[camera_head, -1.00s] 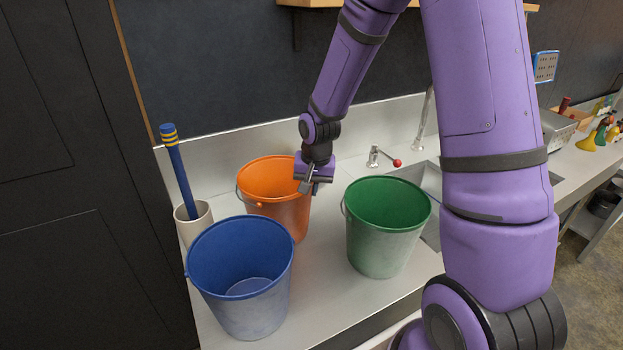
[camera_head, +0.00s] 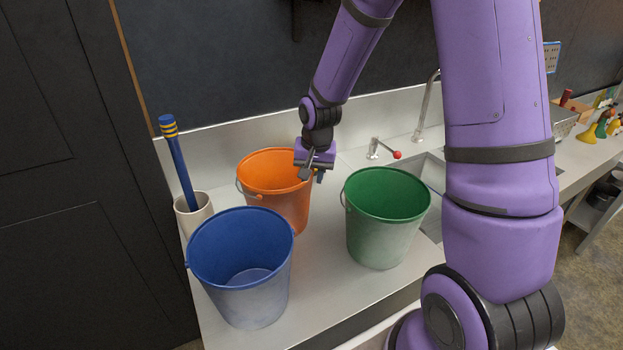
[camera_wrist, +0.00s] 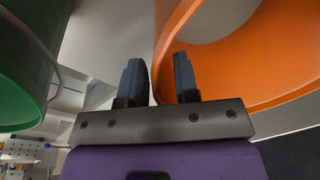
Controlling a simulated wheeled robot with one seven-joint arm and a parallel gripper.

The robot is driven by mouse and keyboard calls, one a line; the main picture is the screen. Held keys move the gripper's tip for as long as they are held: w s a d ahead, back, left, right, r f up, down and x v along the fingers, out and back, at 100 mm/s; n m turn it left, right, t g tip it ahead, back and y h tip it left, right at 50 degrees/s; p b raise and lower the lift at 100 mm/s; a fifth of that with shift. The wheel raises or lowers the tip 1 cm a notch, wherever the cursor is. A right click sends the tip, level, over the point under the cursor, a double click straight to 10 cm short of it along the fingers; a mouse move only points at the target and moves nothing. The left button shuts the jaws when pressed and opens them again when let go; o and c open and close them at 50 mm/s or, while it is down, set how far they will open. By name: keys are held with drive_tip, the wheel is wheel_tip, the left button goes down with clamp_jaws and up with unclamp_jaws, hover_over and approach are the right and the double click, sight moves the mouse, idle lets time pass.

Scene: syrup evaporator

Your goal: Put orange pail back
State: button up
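The orange pail (camera_head: 275,196) stands upright on the steel counter (camera_head: 325,255), behind the blue pail (camera_head: 240,290) and left of the green pail (camera_head: 383,235). Its wire handle hangs at its left side. My gripper (camera_head: 312,174) is at the right rim of the orange pail, pointing down. In the wrist view my gripper (camera_wrist: 160,82) has its two fingers apart, with the orange pail's wall (camera_wrist: 166,25) between them and a gap visible. One finger is over the inside and one is outside. The green pail (camera_wrist: 25,75) shows at the left there.
A beige holder (camera_head: 193,212) with a blue stick (camera_head: 180,165) stands left of the orange pail. A tap with a red knob (camera_head: 397,155) and a sink lie behind the green pail. Some bare counter lies between the pails.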

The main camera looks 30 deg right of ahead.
drive_tip(key=s+r+n+t, duration=0.1)
drive_tip(key=s+r, duration=0.5)
drive_tip(key=r, duration=0.5)
drive_tip(key=s+r+n+t, duration=0.1)
drive_tip(key=s+r+n, duration=0.1)
drive_tip(key=s+r, duration=0.65)
drive_tip(key=s+r+n+t, duration=0.1)
drive_tip(key=s+r+n, duration=0.2)
drive_tip(key=s, duration=0.9)
wheel_tip(320, 180, up, 4)
drive_tip(key=shift+a+f+t, duration=0.1)
drive_tip(key=shift+a+t, duration=0.2)
drive_tip(key=shift+a, duration=0.15)
